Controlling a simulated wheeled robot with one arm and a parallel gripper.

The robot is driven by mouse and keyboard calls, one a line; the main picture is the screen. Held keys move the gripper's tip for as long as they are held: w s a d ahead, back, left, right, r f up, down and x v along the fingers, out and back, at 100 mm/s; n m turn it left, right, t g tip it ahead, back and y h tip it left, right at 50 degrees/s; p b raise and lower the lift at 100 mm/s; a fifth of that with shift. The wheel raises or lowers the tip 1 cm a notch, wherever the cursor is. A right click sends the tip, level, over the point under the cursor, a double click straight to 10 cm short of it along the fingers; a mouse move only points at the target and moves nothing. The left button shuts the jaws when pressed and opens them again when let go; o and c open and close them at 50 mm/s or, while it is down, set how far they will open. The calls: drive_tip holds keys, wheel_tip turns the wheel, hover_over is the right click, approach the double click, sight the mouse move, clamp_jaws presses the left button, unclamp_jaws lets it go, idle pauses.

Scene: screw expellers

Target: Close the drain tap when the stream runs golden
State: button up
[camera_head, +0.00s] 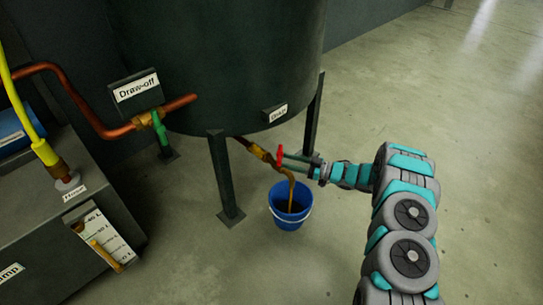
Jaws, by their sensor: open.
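The drain tap (262,153) is a brass valve with a red handle (280,154) under the dark tank (225,60), near a label (276,113) that seems to read "Drain". A brown-golden stream (291,192) falls from its curved spout into a blue bucket (290,220) on the floor. The exact shade of the stream is hard to judge at this size. My gripper (298,163) is open at the red handle, coming from the right. I cannot tell whether its fingers touch the handle.
A "Draw-off" sign (136,89), copper pipe (90,115) and green-handled valve (158,128) are at the left. A grey box with a level gauge (100,238) and yellow hose (28,120) stands at lower left. Tank legs (225,180) flank the tap. Floor at right is clear.

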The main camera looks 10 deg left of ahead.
drive_tip(key=x, duration=0.6)
drive_tip(key=shift+a, duration=0.35)
drive_tip(key=shift+c, duration=0.2)
clamp_jaws()
